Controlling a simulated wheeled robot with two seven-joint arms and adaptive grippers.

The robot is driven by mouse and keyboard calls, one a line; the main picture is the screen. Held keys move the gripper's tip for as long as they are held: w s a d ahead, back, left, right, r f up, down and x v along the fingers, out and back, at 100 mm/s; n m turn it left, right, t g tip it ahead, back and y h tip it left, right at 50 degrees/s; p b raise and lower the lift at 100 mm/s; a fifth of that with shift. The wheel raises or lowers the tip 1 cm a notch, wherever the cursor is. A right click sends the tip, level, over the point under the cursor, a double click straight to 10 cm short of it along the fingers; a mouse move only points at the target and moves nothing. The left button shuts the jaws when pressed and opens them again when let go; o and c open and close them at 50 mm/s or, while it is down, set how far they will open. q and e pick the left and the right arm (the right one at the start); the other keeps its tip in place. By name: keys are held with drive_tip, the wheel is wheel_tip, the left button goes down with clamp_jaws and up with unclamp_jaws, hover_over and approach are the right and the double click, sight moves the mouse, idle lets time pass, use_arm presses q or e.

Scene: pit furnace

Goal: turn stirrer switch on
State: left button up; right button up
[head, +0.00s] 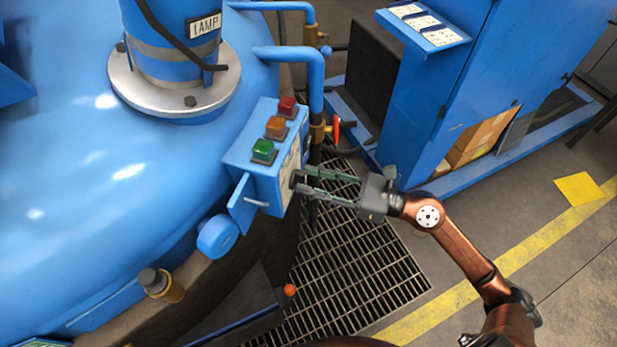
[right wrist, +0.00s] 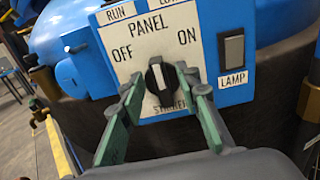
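The stirrer switch is a black round knob (right wrist: 161,79) with a white pointer mark, on a white panel plate (right wrist: 150,40) with OFF at left, ON at right and a partly covered label below. Its mark stands nearly upright, tipped slightly toward OFF. My right gripper (right wrist: 163,92) is open, its green fingers on either side of the knob with small gaps visible. In the head view the right gripper (head: 303,183) reaches the right face of the blue control box (head: 250,158); the knob is mostly hidden there by the fingers. My left gripper is out of view.
A LAMP rocker switch (right wrist: 234,48) sits right of the knob. Red (head: 287,106), amber (head: 276,127) and green (head: 264,149) buttons top the box. Blue pipes and a red-handled valve (head: 336,129) stand close behind. Floor grating (head: 350,285) lies below; a blue cabinet (head: 500,70) stands at right.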

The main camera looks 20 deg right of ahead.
drive_tip(key=shift+w+a, duration=0.35)
drive_tip(key=shift+a, duration=0.05)
clamp_jaws()
